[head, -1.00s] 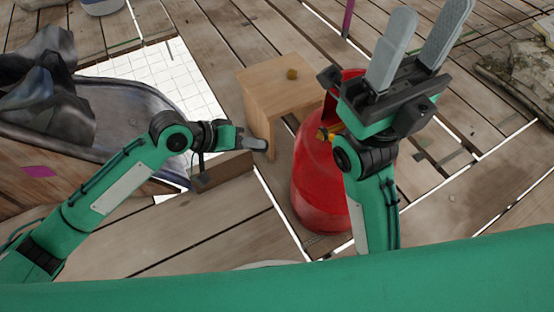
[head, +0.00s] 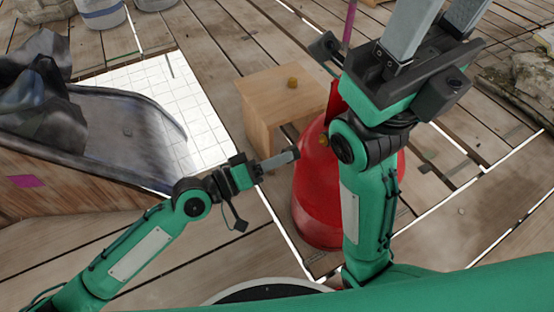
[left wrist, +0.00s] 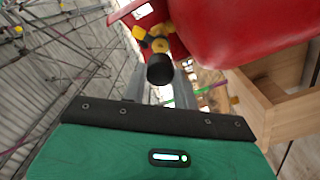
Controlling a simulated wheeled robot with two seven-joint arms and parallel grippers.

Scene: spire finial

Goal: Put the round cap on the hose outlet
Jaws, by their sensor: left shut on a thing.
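The red gas cylinder (head: 318,205) stands upright on the planks, partly hidden behind my right arm. Its yellow valve (head: 323,140) shows at the upper left and also in the left wrist view (left wrist: 160,45). My left gripper (head: 294,154) points right toward the valve, a short gap away in the head view. In the left wrist view a black round cap (left wrist: 160,70) appears at its fingertips, in line with the valve and covering part of it; contact with the outlet cannot be told. My right gripper (head: 436,22) is raised, its fingers apart and empty.
A grey tray-like surface (head: 130,125) with dark cloth is at left. Buckets (head: 100,13) stand at the back.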

